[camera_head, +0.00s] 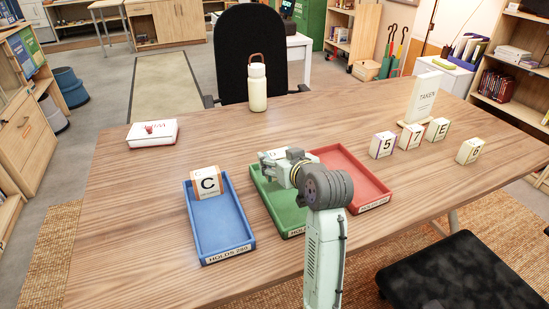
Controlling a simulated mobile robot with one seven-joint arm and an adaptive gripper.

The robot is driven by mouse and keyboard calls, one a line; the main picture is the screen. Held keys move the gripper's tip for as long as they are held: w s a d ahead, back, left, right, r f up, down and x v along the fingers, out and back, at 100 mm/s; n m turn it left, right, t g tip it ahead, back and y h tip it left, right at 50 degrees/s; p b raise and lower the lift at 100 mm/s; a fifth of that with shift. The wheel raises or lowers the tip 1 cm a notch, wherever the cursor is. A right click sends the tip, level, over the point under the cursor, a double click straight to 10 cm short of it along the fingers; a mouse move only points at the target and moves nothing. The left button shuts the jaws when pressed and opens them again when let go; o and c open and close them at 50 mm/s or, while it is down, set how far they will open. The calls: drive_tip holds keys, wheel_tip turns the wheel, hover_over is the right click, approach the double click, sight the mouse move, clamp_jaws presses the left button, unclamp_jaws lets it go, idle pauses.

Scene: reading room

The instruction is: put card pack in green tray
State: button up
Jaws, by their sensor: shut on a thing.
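My gripper (274,160) is over the back part of the green tray (272,203), at the end of my arm. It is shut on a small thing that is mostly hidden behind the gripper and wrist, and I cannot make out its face. The green tray stands between the blue and red trays, its right side partly covered by my arm. Several small pale boxes with orange edges and single characters, which look like card packs, are in view: one marked C (208,184) is at the back end of the blue tray (222,232); others (383,145) stand at the right.
The red tray (372,190) is right of the green one. A white box with a red print (152,133) lies at the left, a cream bottle (257,88) stands at the back, and a sign (422,99) stands at the right. The table's left front is clear.

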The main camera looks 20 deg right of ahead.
drive_tip(key=w, duration=0.4)
drive_tip(key=shift+w+d+f+p, duration=0.2)
drive_tip(key=shift+w+f+p, duration=0.05)
drive_tip(key=shift+w+p, duration=0.15)
drive_tip(key=shift+s+f+p, duration=0.1)
drive_tip(key=shift+f+p, duration=0.35)
drive_tip(key=shift+f, duration=1.25)
drive_tip(key=shift+f, duration=0.1)
drive_tip(key=shift+f, duration=0.15)
drive_tip(key=o, duration=1.2)
drive_tip(key=shift+c, duration=0.2)
drive_tip(key=shift+r, duration=0.3)
drive_tip(key=b+v, duration=0.2)
drive_tip(key=v, duration=1)
drive_tip(key=shift+d+f, duration=0.1)
